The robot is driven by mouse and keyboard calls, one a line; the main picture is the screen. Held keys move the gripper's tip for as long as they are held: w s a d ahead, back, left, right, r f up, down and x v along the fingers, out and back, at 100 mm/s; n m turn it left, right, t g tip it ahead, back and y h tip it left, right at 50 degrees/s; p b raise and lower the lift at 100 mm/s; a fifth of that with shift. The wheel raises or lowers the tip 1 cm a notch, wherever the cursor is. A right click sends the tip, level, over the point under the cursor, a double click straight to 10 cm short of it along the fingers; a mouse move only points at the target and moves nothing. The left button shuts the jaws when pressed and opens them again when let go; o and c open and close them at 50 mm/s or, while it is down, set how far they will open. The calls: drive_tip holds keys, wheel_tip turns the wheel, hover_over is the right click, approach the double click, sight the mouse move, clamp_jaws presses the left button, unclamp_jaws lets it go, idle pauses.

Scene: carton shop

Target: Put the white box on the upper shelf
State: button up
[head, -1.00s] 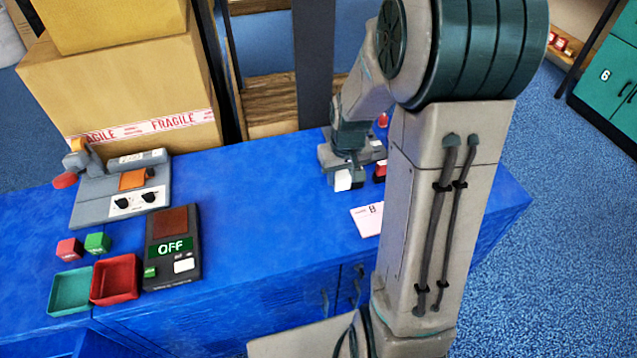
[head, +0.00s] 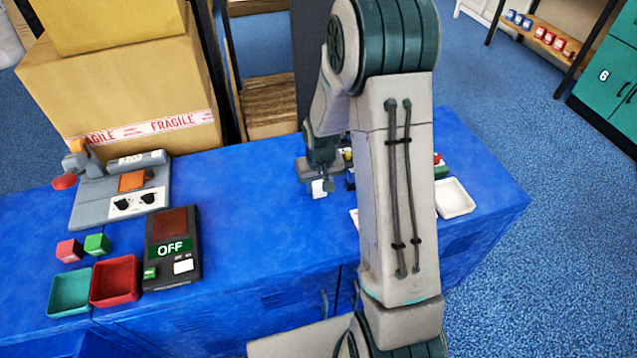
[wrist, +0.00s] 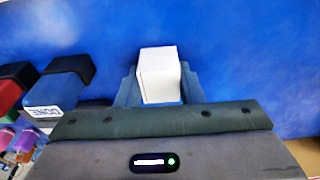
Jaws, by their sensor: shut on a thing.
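The small white box (head: 319,188) is between the fingers of my gripper (head: 320,181), over the blue bench. In the wrist view the white box (wrist: 158,75) sits between the two fingers of my gripper (wrist: 158,88), which is shut on it. I cannot tell whether the box touches the bench top. Behind the bench a dark-framed rack shows a wooden upper shelf (head: 258,6) at the picture's top edge and a lower wooden shelf (head: 268,105). Much of this rack is hidden or out of frame.
Stacked cartons (head: 120,85) stand behind left. Dark-topped blocks (wrist: 65,80) lie near my gripper.

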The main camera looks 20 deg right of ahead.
drive_tip(key=shift+f, duration=0.15)
drive_tip(key=o, duration=1)
